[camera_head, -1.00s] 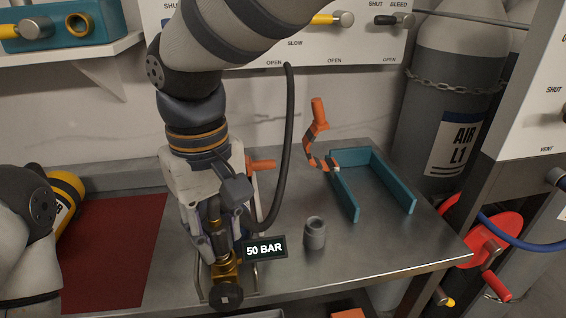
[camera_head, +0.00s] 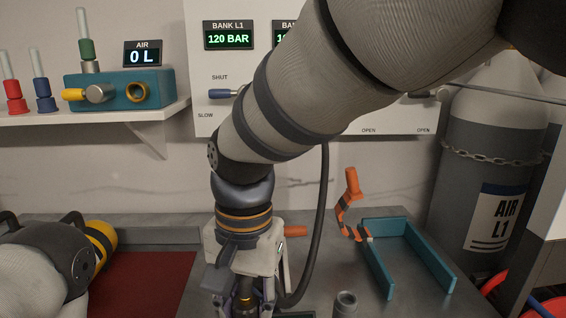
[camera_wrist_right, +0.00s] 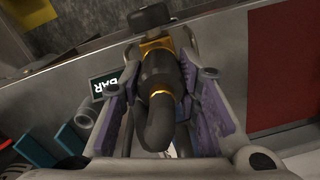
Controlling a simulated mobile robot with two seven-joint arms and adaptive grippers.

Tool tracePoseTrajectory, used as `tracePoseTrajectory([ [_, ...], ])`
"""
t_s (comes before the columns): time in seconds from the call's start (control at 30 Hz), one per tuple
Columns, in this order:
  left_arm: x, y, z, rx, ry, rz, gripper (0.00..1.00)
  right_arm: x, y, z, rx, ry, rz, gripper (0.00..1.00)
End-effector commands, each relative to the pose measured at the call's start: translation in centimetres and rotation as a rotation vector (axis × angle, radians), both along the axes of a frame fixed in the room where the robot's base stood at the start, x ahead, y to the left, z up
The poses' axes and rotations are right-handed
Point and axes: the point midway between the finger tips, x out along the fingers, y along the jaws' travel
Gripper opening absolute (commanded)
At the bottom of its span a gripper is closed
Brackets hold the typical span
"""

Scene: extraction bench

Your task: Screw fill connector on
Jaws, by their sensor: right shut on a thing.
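The fill connector (camera_wrist_right: 160,85), a dark body with brass rings and a bent black end, sits between the purple-padded fingers of my right gripper (camera_wrist_right: 170,100) in the right wrist view. The gripper is shut on it. The connector lines up with a brass valve block (camera_wrist_right: 157,45) with a black knob (camera_wrist_right: 150,17); I cannot tell whether its thread is engaged. In the head view my right gripper (camera_head: 243,298) points down at the bottom edge, and the connector is mostly hidden. A black hose (camera_head: 323,200) rises beside it. My left gripper is out of view.
A grey cup-like part (camera_head: 345,303) stands to the right of the gripper. A pressure display (camera_wrist_right: 105,85) sits beside the valve.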

Motion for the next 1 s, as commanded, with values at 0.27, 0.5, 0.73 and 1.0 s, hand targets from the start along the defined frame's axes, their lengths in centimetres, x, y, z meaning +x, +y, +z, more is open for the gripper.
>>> tracePoseTrajectory([
  [0.27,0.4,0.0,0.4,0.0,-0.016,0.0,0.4,0.0,0.2,0.9,-0.034,-0.046,0.021,0.54],
  [0.5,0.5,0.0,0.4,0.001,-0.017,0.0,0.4,0.0,0.2,1.1,-0.033,-0.048,0.023,0.54],
  [0.73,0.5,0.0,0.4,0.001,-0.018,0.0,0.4,0.1,0.1,4.9,-0.02,-0.041,0.017,0.54],
  [1.0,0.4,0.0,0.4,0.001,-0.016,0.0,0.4,0.1,-0.1,8.5,-0.01,-0.026,0.01,0.54],
])
